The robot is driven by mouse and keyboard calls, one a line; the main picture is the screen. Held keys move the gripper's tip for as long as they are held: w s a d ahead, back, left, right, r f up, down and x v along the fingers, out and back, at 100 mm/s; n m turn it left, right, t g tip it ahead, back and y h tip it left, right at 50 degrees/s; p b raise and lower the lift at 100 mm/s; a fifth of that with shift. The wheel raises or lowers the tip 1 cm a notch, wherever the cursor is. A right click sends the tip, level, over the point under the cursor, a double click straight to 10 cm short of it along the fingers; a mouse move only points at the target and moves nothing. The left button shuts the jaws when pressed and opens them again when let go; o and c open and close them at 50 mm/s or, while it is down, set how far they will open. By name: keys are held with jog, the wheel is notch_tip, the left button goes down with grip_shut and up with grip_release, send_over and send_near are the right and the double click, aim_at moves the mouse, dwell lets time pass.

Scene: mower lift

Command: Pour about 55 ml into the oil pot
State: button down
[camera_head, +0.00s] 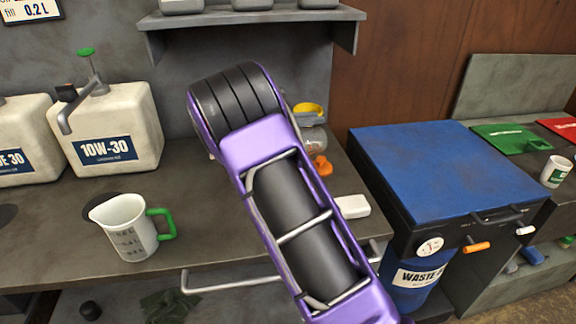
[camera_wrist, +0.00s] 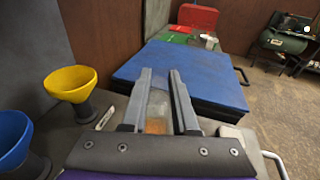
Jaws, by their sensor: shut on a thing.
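A white jug (camera_head: 127,228) with a green handle and dark markings stands upright on the grey bench at left in the head view; it seems to be the oil pot. In the wrist view, my gripper (camera_wrist: 160,74) is shut on a greyish, see-through thing (camera_wrist: 158,105), perhaps a container, with an amber-orange patch at its near end. In the head view my purple arm hides the gripper. I cannot tell whether the held thing is tilted. The jug is well left of my arm and is not in the wrist view.
Two white canisters, one marked 10W-30 (camera_head: 107,128), stand behind the jug. A yellow funnel (camera_wrist: 76,82) and a blue funnel (camera_wrist: 13,137) are left of my gripper. A blue-topped waste cabinet (camera_head: 432,168) stands to the right. A shelf (camera_head: 250,20) overhangs the bench.

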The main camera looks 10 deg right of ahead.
aim_at(321, 129)
jog(key=d, duration=0.1)
jog(key=d+y, duration=0.1)
jog(key=d+y+p, duration=0.1)
jog(key=shift+w+f+g, duration=0.3)
jog(key=shift+f, duration=0.1)
jog(key=shift+d+r+y+p, duration=0.2)
jog(key=shift+y+p, duration=0.3)
jog(key=shift+p, duration=0.75)
jog(key=shift+w+a+f, duration=0.1)
jog(key=shift+f, duration=0.4)
jog(key=shift+r, duration=0.1)
jog(key=shift+r+y+p, duration=0.1)
jog(key=shift+y+p, duration=0.2)
jog(key=shift+p, duration=0.15)
jog(key=w+d+f+g+y+p, duration=0.1)
jog(key=w+d+f+g+y, duration=0.1)
jog(key=d+f+y, duration=0.5)
jog(key=d+g+y, duration=0.1)
jog(key=y, duration=0.4)
jog(key=shift+w+d+f+g, duration=0.2)
jog(key=shift+d+f+g, duration=0.1)
